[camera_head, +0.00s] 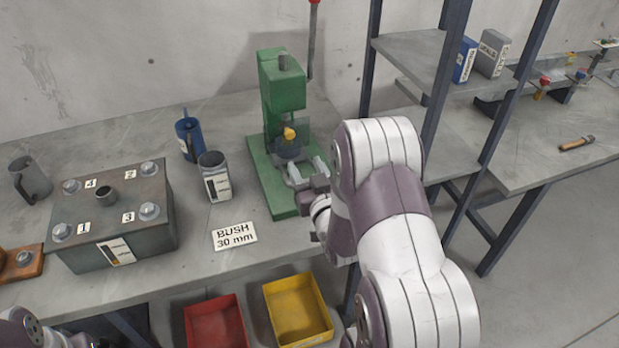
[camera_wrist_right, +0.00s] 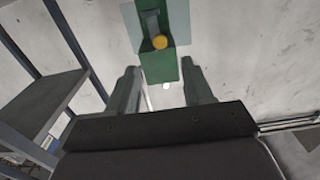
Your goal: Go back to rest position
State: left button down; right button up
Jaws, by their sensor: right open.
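My right gripper (camera_head: 306,172) is in front of the green press (camera_head: 283,92), above its base plate. Its two fingers are apart. In the right wrist view the open fingers of the right gripper (camera_wrist_right: 164,88) point toward the green press (camera_wrist_right: 160,62), with nothing seen between them but the press and the wall behind. A yellow knob (camera_head: 289,133) shows on the press just beyond the fingertips; whether they touch the press cannot be told. My left gripper is not in view; only a bit of my left arm shows at the lower left edge.
A shelf rack (camera_head: 435,60) stands to the right.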

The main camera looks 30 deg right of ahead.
jog(key=shift+v, duration=1.15)
